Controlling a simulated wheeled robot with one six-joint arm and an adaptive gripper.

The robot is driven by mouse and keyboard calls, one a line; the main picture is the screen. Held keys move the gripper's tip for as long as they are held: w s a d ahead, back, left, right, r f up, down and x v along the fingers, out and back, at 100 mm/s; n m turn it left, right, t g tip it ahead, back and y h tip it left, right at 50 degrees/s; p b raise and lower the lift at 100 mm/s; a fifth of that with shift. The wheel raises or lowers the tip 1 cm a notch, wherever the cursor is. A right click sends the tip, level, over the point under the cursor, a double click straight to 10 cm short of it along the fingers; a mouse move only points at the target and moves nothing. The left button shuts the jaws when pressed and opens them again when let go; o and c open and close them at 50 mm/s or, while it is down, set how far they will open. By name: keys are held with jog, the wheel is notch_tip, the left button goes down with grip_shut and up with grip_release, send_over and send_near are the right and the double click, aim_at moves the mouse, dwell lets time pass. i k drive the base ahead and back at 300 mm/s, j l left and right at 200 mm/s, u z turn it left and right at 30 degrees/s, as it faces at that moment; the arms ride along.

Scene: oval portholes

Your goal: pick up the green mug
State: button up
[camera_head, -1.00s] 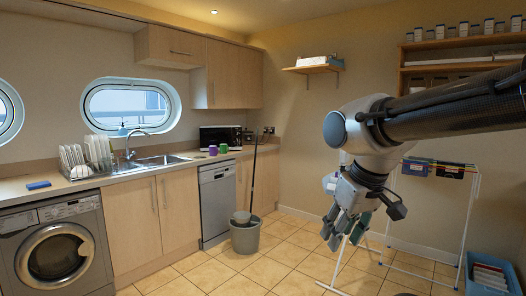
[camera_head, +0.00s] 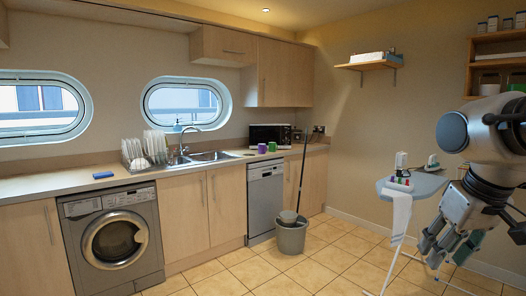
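The green mug (camera_head: 272,146) is small in the picture and stands upright on the counter, right of the sink and just left of the microwave's front. A purple mug (camera_head: 262,148) stands close to its left. My gripper (camera_head: 443,250) hangs at the lower right, pointing down, far from the mugs and on the near side of the room. Its fingers look spread apart, with nothing seen between them. The mug's handle is too small to make out.
A dish rack (camera_head: 146,150) sits beside the sink (camera_head: 210,156). The tiled floor in the middle is clear.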

aim_at(272, 146)
jog(key=i+j+u, duration=0.3)
jog(key=i, duration=0.8)
jog(key=i+u, duration=0.3)
jog(key=i, duration=0.8)
jog(key=i+z, duration=0.1)
jog(key=i, duration=0.45)
jog(key=i+j, duration=0.1)
jog(key=i, duration=0.4)
jog(key=i+j+z, duration=0.15)
jog(key=i, duration=0.4)
jog(key=i+j, duration=0.1)
jog(key=i, duration=0.4)
jog(key=i+l+u, duration=0.1)
jog(key=i+l, duration=0.25)
jog(key=i+l+u, duration=0.1)
jog(key=i+l, duration=0.2)
jog(key=l, duration=0.15)
jog(key=i+l+u, duration=0.15)
jog(key=i+l, duration=0.15)
jog(key=l, duration=0.15)
jog(key=z, duration=1.25)
